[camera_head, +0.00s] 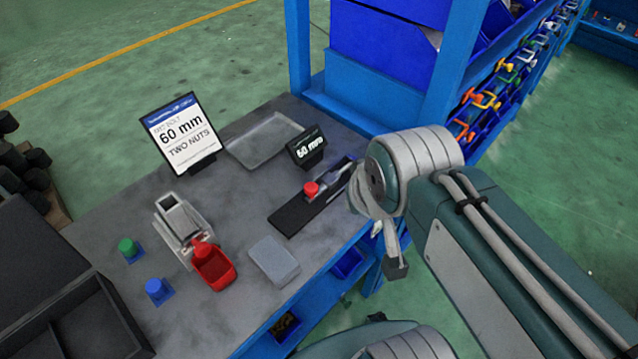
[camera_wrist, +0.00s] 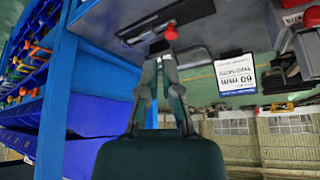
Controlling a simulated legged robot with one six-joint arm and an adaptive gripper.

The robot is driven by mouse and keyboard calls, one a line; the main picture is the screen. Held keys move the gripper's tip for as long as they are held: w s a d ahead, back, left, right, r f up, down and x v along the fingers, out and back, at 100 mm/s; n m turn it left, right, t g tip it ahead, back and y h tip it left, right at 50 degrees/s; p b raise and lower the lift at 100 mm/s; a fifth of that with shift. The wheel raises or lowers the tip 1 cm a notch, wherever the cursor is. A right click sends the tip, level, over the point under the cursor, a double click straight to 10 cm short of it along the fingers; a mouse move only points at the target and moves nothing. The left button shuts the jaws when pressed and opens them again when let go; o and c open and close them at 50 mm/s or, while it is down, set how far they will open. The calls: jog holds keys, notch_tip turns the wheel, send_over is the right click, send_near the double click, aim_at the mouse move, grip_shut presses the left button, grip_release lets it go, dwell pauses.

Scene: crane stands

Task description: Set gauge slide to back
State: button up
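The gauge has a long black base (camera_head: 297,213) on the bench, with a red knob (camera_head: 311,189) on top around its middle and grey metal parts at its far right end. The red knob also shows in the wrist view (camera_wrist: 171,34), just beyond my fingertips. My gripper (camera_wrist: 160,58) has its two fingers drawn in close together at the tips, and no object shows between them. Contact with the knob cannot be told.
A small 60 mm display (camera_head: 307,147) stands behind the gauge, near an empty grey tray (camera_head: 264,139). A 60 mm two-nuts sign (camera_head: 181,134) stands to the left. A blue rack post (camera_head: 450,75) rises behind my arm.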

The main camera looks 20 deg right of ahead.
jog(key=o, duration=0.5)
jog(key=shift+w, duration=0.25)
jog(key=shift+o, duration=1.1)
jog(key=w+n+g, duration=0.1)
jog(key=w+g, duration=0.2)
jog(key=w, duration=0.5)
jog(key=shift+w+a+f, duration=0.2)
jog(key=shift+a, duration=0.25)
jog(key=n+g, duration=0.2)
jog(key=g, duration=0.1)
send_near(311, 186)
notch_tip(311, 186, down, 9)
jog(key=shift+s+f, duration=0.15)
